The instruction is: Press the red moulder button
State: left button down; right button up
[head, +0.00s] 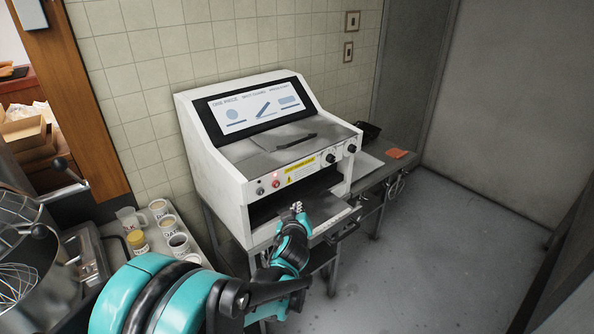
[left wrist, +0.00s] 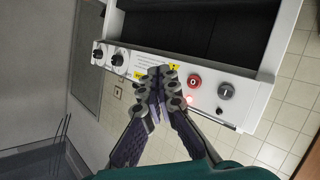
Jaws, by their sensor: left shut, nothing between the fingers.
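The white moulder (head: 225,185) stands against the tiled wall, with a control strip along its front. The red button (head: 276,183) is on the left part of that strip, by a small red light and a grey knob (head: 260,191). In the left wrist view the red button (left wrist: 194,81) is right of my fingertips, with the glowing red light just below it. My left gripper (head: 296,207) is shut and empty in front of the machine, below and right of the button in the head view. In the left wrist view its fingertips (left wrist: 162,74) overlap the yellow label. My right gripper is out of view.
Black knobs (head: 340,154) are on the strip's right. Cups and a jug (head: 131,219) stand on a surface at left, near a mixer bowl with a whisk (head: 18,282). A side table (head: 370,165) holds a black tray and orange cloth. Floor at right is clear.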

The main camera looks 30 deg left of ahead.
aim_at(277, 185)
pick_arm(q)
jog(key=shift+w+d+r, duration=0.15)
jog(key=shift+w+r, duration=0.05)
jog(key=shift+w, duration=0.4)
jog(key=w+a, duration=0.3)
jog(key=a, duration=0.5)
jog(key=shift+w, duration=0.25)
jog(key=shift+a, duration=0.25)
dwell(1.0)
jog(key=shift+w+a, duration=0.15)
jog(key=shift+a, duration=0.1)
